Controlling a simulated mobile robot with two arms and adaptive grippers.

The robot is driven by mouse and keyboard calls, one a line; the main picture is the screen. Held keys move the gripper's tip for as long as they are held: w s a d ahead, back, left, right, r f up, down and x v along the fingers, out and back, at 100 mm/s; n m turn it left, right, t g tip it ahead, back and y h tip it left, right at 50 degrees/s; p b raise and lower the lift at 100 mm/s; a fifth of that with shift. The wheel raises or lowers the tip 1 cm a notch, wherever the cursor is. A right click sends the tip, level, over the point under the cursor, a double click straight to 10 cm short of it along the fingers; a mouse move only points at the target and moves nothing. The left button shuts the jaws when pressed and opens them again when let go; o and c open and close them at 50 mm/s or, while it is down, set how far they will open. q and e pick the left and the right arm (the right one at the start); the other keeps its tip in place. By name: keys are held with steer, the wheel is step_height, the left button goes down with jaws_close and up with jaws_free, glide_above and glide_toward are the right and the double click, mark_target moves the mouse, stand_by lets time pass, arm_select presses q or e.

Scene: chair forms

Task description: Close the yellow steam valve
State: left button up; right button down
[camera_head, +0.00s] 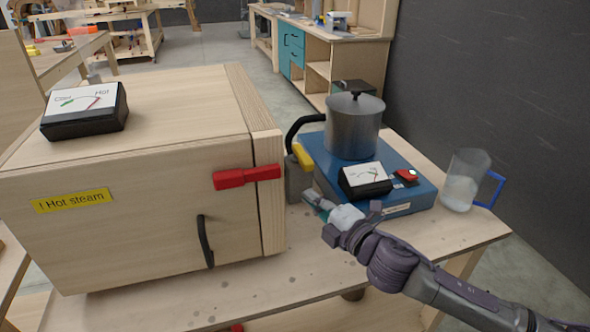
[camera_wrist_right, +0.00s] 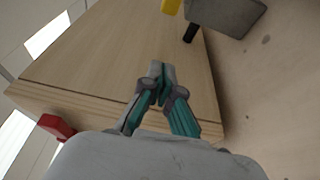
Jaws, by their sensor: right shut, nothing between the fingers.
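The yellow valve handle (camera_head: 302,156) sits on a grey block (camera_head: 298,180) at the right side of a wooden steam box, where a black hose meets it. In the right wrist view, part of the yellow handle (camera_wrist_right: 171,6) shows at the top edge, beside the grey block (camera_wrist_right: 232,15) and a black fitting (camera_wrist_right: 191,33). My right gripper (camera_head: 313,199) is just in front of the grey block and below the handle, apart from the yellow part. Its fingertips (camera_wrist_right: 162,72) are together and hold nothing. My left gripper is out of view.
The wooden box (camera_head: 130,210) has a red latch (camera_head: 246,176) and black door handle (camera_head: 205,240). A pot (camera_head: 354,125) and gauge (camera_head: 366,180) stand on a blue hotplate (camera_head: 318,149). A jug (camera_head: 464,180) stands right. The bench front (camera_head: 300,270) is clear.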

mark_target(302, 156)
steer(key=x, duration=1)
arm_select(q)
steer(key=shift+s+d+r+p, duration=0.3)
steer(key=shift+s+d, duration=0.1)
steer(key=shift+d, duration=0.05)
arm_select(e)
steer(key=d, duration=0.4)
steer(key=shift+w, duration=0.35)
